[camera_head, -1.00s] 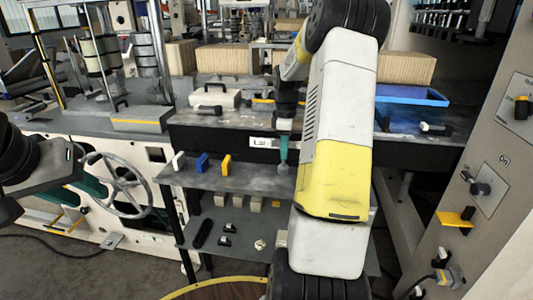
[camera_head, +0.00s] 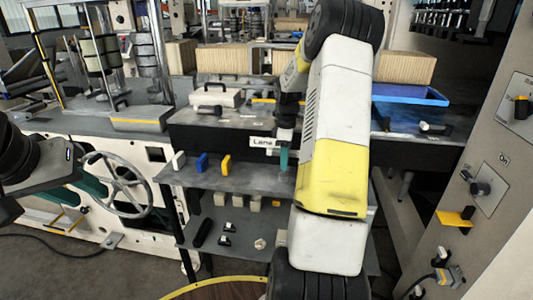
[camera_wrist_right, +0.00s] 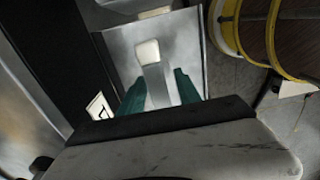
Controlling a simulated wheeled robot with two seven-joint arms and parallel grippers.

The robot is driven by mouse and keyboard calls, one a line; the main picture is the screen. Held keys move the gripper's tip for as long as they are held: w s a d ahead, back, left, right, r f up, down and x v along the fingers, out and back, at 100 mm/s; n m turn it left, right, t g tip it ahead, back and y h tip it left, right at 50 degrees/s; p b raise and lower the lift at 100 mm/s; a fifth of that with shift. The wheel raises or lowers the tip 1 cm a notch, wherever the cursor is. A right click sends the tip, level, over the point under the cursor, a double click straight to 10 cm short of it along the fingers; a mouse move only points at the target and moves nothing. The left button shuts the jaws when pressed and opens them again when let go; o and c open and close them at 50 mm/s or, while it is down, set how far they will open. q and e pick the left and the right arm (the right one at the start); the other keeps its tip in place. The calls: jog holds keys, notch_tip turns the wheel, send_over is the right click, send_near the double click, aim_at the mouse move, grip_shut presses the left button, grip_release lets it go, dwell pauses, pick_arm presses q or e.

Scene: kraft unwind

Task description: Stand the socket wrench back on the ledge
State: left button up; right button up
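My right gripper (camera_head: 284,160) has teal fingers and points down in front of the bench's dark front face, above the ledge (camera_head: 240,180). In the right wrist view its two fingers (camera_wrist_right: 160,88) stand apart on either side of a grey bar with a whitish end (camera_wrist_right: 148,52). The bar may be the socket wrench; I cannot tell whether the fingers touch it. White, blue (camera_head: 201,162) and yellow (camera_head: 226,164) pieces stand on the ledge, left of the gripper.
A label (camera_head: 262,142) is on the bench front beside the right gripper. A lower shelf (camera_head: 205,258) holds several small items. A blue tray (camera_head: 410,95) and a grey case (camera_head: 215,95) sit on the bench. A control panel (camera_head: 490,185) stands at right.

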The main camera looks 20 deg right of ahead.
jog(key=shift+r, duration=0.1)
notch_tip(320, 180, up, 12)
jog(key=shift+f, duration=0.1)
jog(key=s+a+r+m+t, duration=0.2)
jog(key=s+a+r, duration=0.3)
jog(key=a+r, duration=0.25)
jog(key=s+a+m+t+y, duration=0.1)
jog(key=s+a+m+t, duration=0.1)
jog(key=s+a+m, duration=0.2)
jog(key=s+a+m+t+y, duration=0.1)
jog(key=s+a+m, duration=0.4)
jog(key=s+a, duration=0.5)
jog(key=s+t, duration=0.1)
jog(key=s, duration=0.5)
jog(key=shift+s+a+r, duration=0.15)
jog(key=shift+s+r, duration=0.15)
jog(key=shift+r, duration=0.05)
